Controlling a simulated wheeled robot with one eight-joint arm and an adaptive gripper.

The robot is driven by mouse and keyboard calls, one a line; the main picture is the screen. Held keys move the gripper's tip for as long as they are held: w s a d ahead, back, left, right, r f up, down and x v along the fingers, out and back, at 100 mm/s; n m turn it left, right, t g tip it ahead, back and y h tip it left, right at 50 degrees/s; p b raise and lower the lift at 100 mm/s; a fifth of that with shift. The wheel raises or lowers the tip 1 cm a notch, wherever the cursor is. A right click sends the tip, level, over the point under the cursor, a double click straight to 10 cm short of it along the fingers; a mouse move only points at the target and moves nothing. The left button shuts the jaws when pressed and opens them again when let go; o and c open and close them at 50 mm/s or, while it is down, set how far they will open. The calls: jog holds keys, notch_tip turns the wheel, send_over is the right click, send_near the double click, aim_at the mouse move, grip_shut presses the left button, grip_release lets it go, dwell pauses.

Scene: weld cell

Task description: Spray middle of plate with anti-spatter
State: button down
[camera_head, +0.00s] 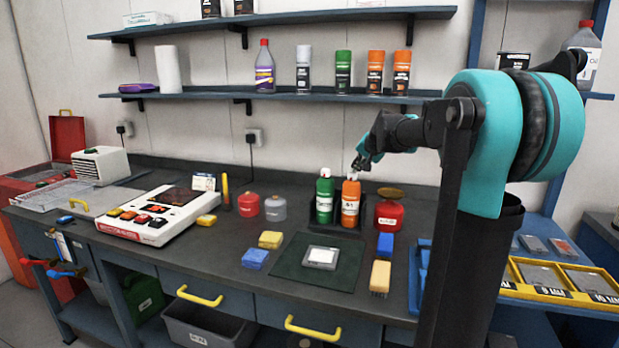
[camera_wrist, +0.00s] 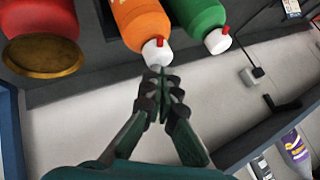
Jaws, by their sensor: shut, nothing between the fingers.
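An orange spray can (camera_head: 350,205) and a green spray can (camera_head: 325,200) stand upright in a dark holder (camera_head: 338,222) on the bench. Both have white tops with red tips; their labels are too small to read surely. A small grey plate (camera_head: 321,257) lies on a dark green mat (camera_head: 287,270) in front of them. My gripper (camera_head: 361,165) is shut and empty just above the orange can. In the wrist view its fingertips (camera_wrist: 158,75) are at the white top of the orange can (camera_wrist: 140,20), with the green can (camera_wrist: 203,15) beside it. I cannot tell whether they touch.
A red container (camera_head: 389,215) with a brownish disc on top stands right of the holder. A white control unit (camera_head: 155,212) stands on the left. Shelves (camera_head: 280,96) with several cans hang behind.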

jog(key=shift+r, duration=0.5)
jog(key=shift+r, duration=3)
jog(key=shift+s, duration=0.1)
